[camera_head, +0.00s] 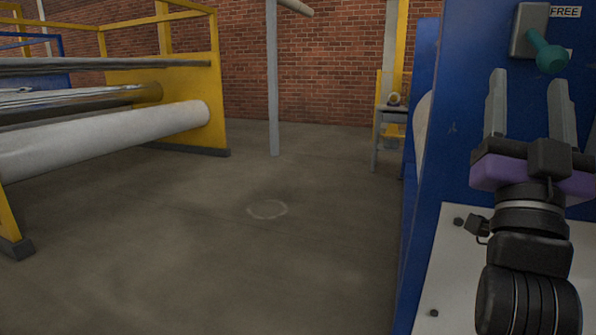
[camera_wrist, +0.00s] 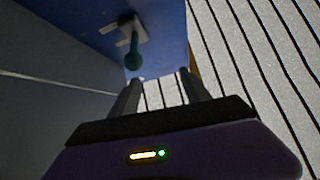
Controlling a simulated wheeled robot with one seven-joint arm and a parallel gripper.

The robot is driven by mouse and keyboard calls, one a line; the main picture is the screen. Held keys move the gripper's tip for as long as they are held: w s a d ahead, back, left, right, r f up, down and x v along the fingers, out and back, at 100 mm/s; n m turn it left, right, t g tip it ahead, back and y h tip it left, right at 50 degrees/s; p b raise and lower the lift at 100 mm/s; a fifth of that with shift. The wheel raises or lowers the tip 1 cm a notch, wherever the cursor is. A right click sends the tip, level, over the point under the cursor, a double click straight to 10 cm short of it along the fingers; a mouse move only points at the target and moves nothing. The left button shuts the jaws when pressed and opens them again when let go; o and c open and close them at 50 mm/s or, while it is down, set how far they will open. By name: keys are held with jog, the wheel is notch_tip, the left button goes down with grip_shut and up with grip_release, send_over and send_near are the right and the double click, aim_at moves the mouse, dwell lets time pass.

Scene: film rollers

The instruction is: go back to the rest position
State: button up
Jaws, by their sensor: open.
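My gripper (camera_head: 528,102) is at the right of the head view, fingers pointing up and spread apart, with nothing between them. It is in front of a blue machine panel (camera_head: 462,120). A teal-green lever (camera_head: 548,52) on a grey plate is on that panel, just above the fingertips. In the wrist view my gripper (camera_wrist: 158,88) is open and empty, and the lever (camera_wrist: 133,58) is beyond and slightly left of the fingertips. The two look apart, though the exact gap is hard to tell.
A yellow-framed roller machine (camera_head: 160,80) with a white roll (camera_head: 110,138) stands at the left. A grey post (camera_head: 273,80) rises in the middle. A small stand (camera_head: 390,120) is at the back. The grey floor (camera_head: 230,250) between the machines is clear.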

jog(key=s+a+f+n+y, duration=0.3)
jog(key=f+y, duration=0.2)
jog(key=f, duration=0.4)
jog(key=s+a+f+n+g+y, duration=0.15)
jog(key=s+f+n+y, duration=0.25)
jog(key=f, duration=0.6)
jog(key=s+a+f+n+y, duration=0.3)
jog(key=f+y, duration=0.2)
jog(key=f, duration=0.4)
jog(key=s+a+f+m+g+h, duration=0.1)
jog(key=s+f+g, duration=0.3)
jog(key=s+f, duration=0.75)
jog(key=s+a+f+m+g, duration=0.15)
jog(key=s+f+g, duration=0.35)
jog(key=s+f, duration=0.65)
jog(key=s+r+p, duration=0.3)
jog(key=r+p, duration=1.9)
jog(key=r, duration=0.3)
jog(key=shift+d, duration=0.45)
jog(key=shift+s, duration=0.1)
